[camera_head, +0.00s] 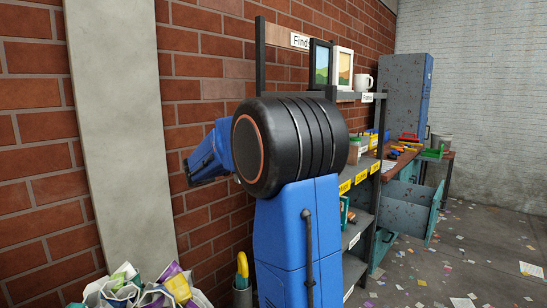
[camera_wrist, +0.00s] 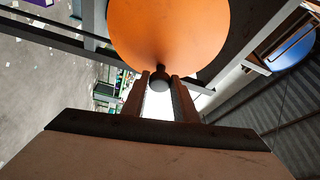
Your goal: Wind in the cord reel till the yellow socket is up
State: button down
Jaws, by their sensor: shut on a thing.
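In the wrist view an orange disc (camera_wrist: 170,35), which looks like the side of the cord reel, fills the top middle. A small dark round knob (camera_wrist: 158,82) stands out from its lower edge. My gripper (camera_wrist: 161,86) has its two fingers on either side of this knob and is shut on it. In the head view my blue arm, with its black joint, fills the middle and hides my gripper and the reel. I see neither the cord nor the yellow socket in either view.
A dark-framed shelf (camera_head: 372,190) with yellow labels stands behind my arm, with framed pictures (camera_head: 343,68) and a white mug (camera_head: 363,82) on top. A workbench (camera_head: 400,160) and a grey cabinet (camera_head: 398,95) stand beyond. Bags (camera_head: 140,290) lie lower left. Paper scraps litter the floor (camera_head: 460,250).

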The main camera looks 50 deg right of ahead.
jog(key=shift+w, duration=0.1)
dwell(0.3)
jog(key=c, duration=1.4)
grip_release()
jog(key=shift+c, duration=0.2)
jog(key=shift+a, duration=0.1)
jog(key=v, duration=1.7)
jog(key=shift+w+a, duration=0.1)
jog(key=shift+a, duration=0.05)
